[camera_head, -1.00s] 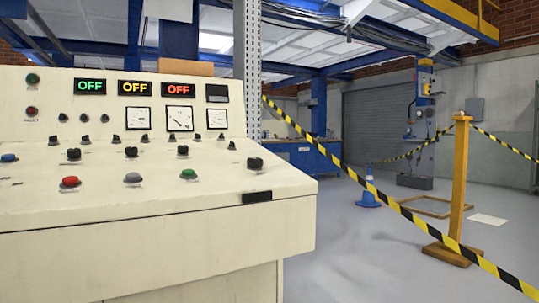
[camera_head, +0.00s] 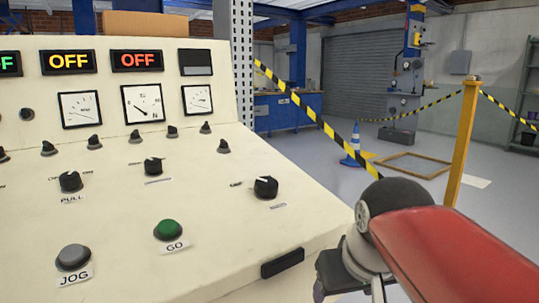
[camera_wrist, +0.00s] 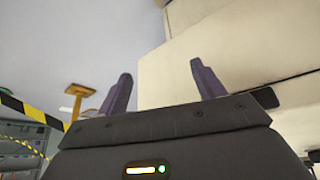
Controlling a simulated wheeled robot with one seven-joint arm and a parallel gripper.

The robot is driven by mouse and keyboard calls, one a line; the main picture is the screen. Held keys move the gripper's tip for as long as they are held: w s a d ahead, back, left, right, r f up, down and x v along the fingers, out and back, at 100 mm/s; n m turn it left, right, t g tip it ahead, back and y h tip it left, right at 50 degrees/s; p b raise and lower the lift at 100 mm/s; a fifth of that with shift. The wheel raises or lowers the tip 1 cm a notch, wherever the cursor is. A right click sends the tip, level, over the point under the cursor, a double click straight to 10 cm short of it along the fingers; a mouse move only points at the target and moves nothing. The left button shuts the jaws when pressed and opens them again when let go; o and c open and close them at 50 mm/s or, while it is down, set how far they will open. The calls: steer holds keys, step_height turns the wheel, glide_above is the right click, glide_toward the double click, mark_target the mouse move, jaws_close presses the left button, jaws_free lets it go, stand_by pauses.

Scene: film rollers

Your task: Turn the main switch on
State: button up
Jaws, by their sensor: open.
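The cream control console (camera_head: 330,205) fills the left of the head view. Its sloped top carries several black rotary knobs, including one at the right (camera_head: 265,187) and one above the label PULL (camera_head: 70,181). I cannot read which knob is the main switch. Two displays (camera_head: 68,62) (camera_head: 136,61) read OFF in yellow and red; a green one is cut off at the left edge. In the wrist view my gripper (camera_wrist: 160,70) is open and empty, its two purple fingers apart. The pale console side (camera_wrist: 190,60) is beyond them, and no knob shows there.
A green GO button (camera_head: 168,230) and a grey JOG button (camera_head: 73,257) sit at the console's front. My red arm link is at lower right. Striped barrier tape (camera_head: 320,125) runs to a yellow post (camera_head: 463,140). A blue cone (camera_head: 355,147) stands on open floor.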

steer(key=w+a+r+n+p, duration=0.1)
steer(key=w+a+r+p, duration=0.15)
steer(key=w+r, duration=0.5)
steer(key=n+g+y, duration=0.2)
steer(key=n, duration=0.1)
glide_toward(268, 183)
steer(key=f, duration=0.2)
steer(key=shift+t, duration=0.4)
steer(key=b+x, duration=0.2)
steer(key=x, duration=0.5)
steer(key=shift+w+a+f, duration=0.1)
steer(key=shift+a, duration=0.05)
steer(key=c, duration=1)
